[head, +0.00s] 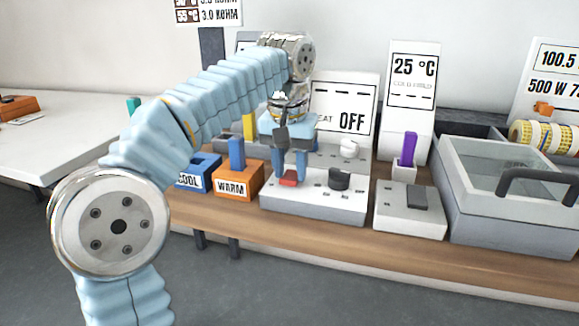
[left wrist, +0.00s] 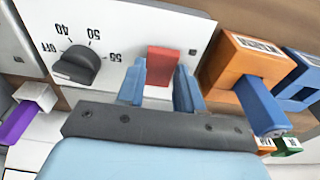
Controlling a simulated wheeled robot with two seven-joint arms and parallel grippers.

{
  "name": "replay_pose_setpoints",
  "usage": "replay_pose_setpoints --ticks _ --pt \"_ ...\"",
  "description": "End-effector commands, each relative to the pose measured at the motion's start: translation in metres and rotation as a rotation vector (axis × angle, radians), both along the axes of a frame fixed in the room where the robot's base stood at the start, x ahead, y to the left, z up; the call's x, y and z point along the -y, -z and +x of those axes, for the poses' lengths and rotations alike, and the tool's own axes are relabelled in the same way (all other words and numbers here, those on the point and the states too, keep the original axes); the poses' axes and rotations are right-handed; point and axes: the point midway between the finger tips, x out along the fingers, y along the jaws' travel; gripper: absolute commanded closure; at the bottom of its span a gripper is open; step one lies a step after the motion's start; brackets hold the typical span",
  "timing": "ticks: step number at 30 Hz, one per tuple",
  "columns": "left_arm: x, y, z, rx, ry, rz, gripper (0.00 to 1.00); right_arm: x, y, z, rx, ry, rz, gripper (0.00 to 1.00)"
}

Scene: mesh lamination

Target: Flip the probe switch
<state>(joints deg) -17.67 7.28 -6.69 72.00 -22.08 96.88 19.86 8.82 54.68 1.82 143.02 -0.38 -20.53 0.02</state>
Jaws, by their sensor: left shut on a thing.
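A dark grey rocker (head: 417,196) sits on a separate small white box (head: 400,222) to the right. No label shows which of these is the probe switch. My right gripper is out of view.
A dark knob (head: 340,179) with a printed scale is right of the red block. Orange WARM (head: 231,190) and blue COOL (head: 190,184) blocks stand to the left. A purple probe (head: 408,148) stands in a white holder. A lidded grey box (head: 508,185) is at right.

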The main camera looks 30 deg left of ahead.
Motion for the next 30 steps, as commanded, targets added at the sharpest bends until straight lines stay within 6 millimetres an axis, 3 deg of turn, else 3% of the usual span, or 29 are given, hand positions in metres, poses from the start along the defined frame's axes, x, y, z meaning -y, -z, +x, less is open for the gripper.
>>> replay_pose_setpoints --ticks 11,12,16,25,30 --pt "0.000 0.000 0.001 -0.033 0.000 -0.009 0.94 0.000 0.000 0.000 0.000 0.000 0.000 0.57" --pt "-0.001 0.000 0.001 -0.032 0.000 -0.009 0.59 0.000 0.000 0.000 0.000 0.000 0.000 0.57" --pt "0.000 0.000 0.001 -0.032 0.000 -0.009 0.39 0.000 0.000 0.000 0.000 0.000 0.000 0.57" --pt "0.000 -0.002 0.001 -0.032 0.000 -0.009 0.38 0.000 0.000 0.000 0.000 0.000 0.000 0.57" --pt "0.000 -0.021 0.000 -0.028 -0.001 -0.009 0.38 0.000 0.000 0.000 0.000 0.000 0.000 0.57"
